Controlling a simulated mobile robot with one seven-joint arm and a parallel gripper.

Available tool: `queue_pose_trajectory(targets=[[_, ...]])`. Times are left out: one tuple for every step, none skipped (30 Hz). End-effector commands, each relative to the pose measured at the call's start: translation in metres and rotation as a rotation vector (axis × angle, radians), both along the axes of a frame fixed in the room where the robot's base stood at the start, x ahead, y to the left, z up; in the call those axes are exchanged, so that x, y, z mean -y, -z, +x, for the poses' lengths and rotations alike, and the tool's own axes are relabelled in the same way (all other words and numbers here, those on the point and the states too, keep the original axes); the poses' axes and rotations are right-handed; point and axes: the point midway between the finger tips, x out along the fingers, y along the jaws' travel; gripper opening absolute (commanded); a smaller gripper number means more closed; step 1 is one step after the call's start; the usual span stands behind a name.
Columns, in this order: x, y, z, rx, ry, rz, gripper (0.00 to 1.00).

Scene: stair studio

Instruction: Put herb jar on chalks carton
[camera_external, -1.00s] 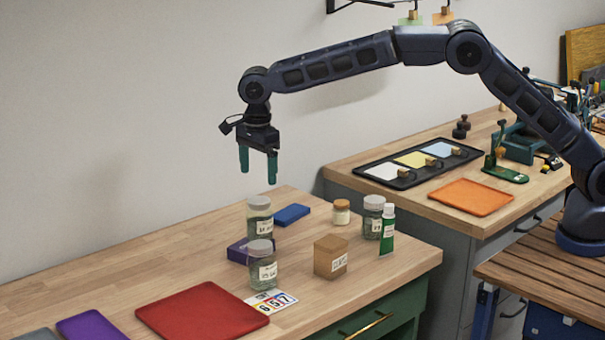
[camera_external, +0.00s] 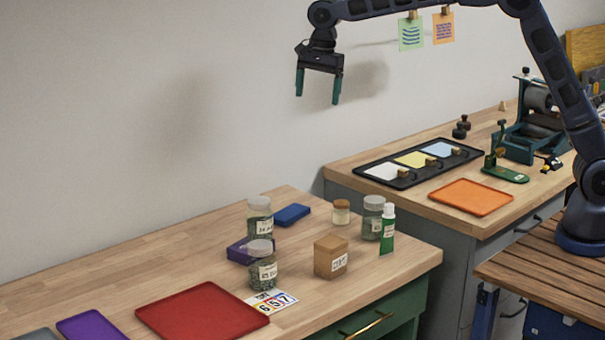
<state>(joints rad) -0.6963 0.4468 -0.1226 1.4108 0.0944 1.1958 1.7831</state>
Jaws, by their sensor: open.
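A glass jar (camera_external: 260,222) with green contents and a white label looks to stand on a small dark purple carton (camera_external: 237,251). A second similar jar (camera_external: 262,270) stands on the table in front and hides part of that carton. A third jar (camera_external: 371,222) stands further right, behind a green tube. A brown box (camera_external: 330,260) with a white label stands in the middle. The labels are too small to read surely, so I cannot tell which one is the chalks carton. My gripper (camera_external: 319,91) is open and empty, high above the table against the wall.
A red tray (camera_external: 202,312), number card (camera_external: 271,302), blue block (camera_external: 292,214), small cork-lidded jar (camera_external: 341,212) and green tube (camera_external: 387,231) are on the table. A purple item (camera_external: 92,328) lies front left. The table's back left is clear.

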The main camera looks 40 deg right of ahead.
Motion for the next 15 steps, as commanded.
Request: queue_pose_trajectory(targets=[[0.024,-0.013,-0.003,0.012,-0.025,0.006,0.83],[0.035,-0.019,-0.006,0.018,-0.045,0.008,0.83],[0.052,-0.026,-0.009,0.026,-0.072,0.011,0.83],[0.064,-0.032,-0.013,0.033,-0.092,0.011,0.83],[0.076,-0.037,-0.016,0.04,-0.112,0.013,0.83],[0.092,-0.044,-0.021,0.049,-0.14,0.014,0.83],[0.103,-0.048,-0.026,0.056,-0.16,0.015,0.83],[0.115,-0.053,-0.03,0.065,-0.18,0.015,0.83],[0.13,-0.059,-0.036,0.075,-0.209,0.015,0.83],[0.142,-0.062,-0.041,0.082,-0.228,0.014,0.83],[0.153,-0.066,-0.046,0.09,-0.25,0.014,0.83],[0.168,-0.071,-0.053,0.101,-0.277,0.011,0.83],[0.179,-0.074,-0.059,0.108,-0.297,0.01,0.83],[0.189,-0.077,-0.065,0.116,-0.319,0.008,0.83],[0.203,-0.081,-0.073,0.128,-0.345,0.004,0.83]])
